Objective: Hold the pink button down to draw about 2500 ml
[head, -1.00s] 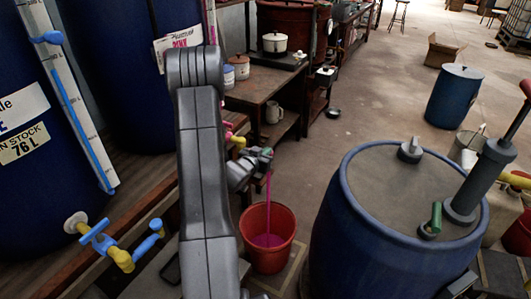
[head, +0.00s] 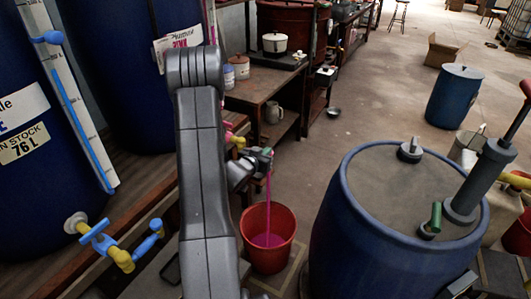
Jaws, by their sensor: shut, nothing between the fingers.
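My gripper (head: 262,160) is shut at the tap of the pink vat; my own arm hides most of the tap and the vat's lower part. A bit of pink (head: 228,126) and the yellow tap body (head: 238,142) show beside my wrist. I cannot tell which part is the button or how far it is pressed. A thin pink stream (head: 268,195) falls from beside the gripper into a red bucket (head: 252,262). Pink liquid (head: 267,240) lies in the bucket, below its rim. The dark blue vat with the pink label (head: 125,75) stands behind my arm.
A blue vat (head: 28,190) with a blue-handled tap (head: 97,237) stands at left. A large blue drum (head: 340,225) with a hand pump (head: 483,175) stands right of the bucket. A wooden table (head: 250,90) carries jars and a pot behind. Open floor lies between the table and drum.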

